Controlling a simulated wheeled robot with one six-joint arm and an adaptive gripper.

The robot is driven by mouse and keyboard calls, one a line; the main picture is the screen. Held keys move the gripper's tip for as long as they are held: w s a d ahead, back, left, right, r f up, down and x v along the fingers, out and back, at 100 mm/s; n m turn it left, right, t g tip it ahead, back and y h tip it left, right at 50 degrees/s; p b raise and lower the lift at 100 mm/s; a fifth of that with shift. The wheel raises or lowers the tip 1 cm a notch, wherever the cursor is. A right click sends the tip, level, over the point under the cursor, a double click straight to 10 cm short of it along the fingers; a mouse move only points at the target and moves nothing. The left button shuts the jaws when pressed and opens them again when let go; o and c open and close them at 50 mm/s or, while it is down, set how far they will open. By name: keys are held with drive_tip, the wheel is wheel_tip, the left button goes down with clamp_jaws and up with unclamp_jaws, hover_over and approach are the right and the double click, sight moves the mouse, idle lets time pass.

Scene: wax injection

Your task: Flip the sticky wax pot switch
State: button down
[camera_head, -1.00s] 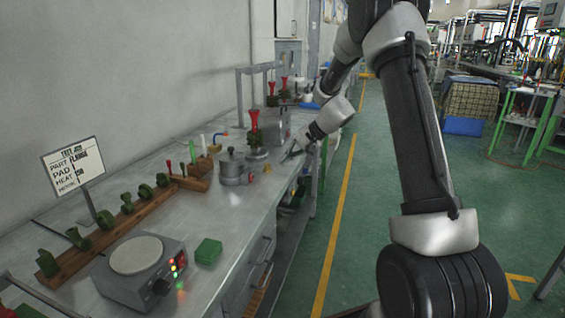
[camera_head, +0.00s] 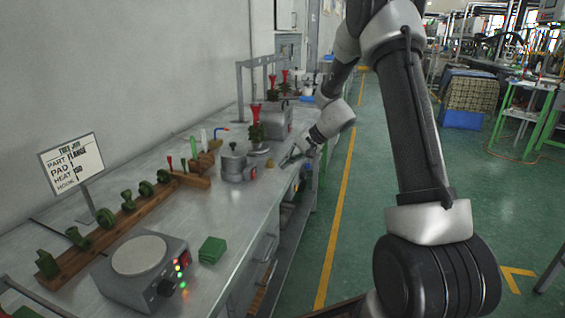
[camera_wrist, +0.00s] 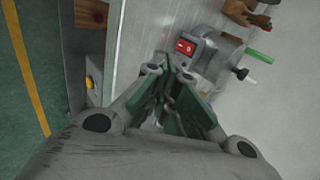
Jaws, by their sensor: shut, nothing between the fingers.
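The sticky wax pot (camera_head: 234,164) is a grey lidded pot on the bench in the head view. In the wrist view the pot (camera_wrist: 222,58) shows as a grey body with a red switch (camera_wrist: 186,46) on a box at its side. My gripper (camera_head: 290,158) is low over the bench, to the right of the pot in the head view. In the wrist view my gripper (camera_wrist: 172,66) has its green-padded fingers shut and empty. The fingertips are just short of the switch in the picture; I cannot tell whether they touch it.
A wooden tool rack (camera_head: 192,178) stands just left of the pot. A hot plate (camera_head: 140,268) and a green box (camera_head: 212,250) are nearer. A red-topped green wax tree (camera_head: 256,126) and a grey machine (camera_head: 278,120) stand behind. The aisle floor (camera_head: 385,200) is clear.

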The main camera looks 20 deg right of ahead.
sight(262, 178)
drive_tip(key=x, duration=0.7)
drive_tip(key=shift+w+a+f, duration=0.1)
drive_tip(key=shift+a+f, duration=0.05)
drive_tip(key=shift+f, duration=0.1)
drive_tip(key=shift+w+a+f, duration=0.1)
drive_tip(key=shift+w+a, duration=0.65)
drive_tip(key=shift+a, duration=0.3)
drive_tip(key=shift+w+a, duration=0.45)
drive_tip(key=shift+a, duration=0.1)
drive_tip(key=shift+f, duration=0.1)
drive_tip(key=shift+w+a+f, duration=0.15)
drive_tip(key=shift+a, duration=0.15)
drive_tip(key=shift+d, duration=0.1)
drive_tip(key=shift+r, duration=0.85)
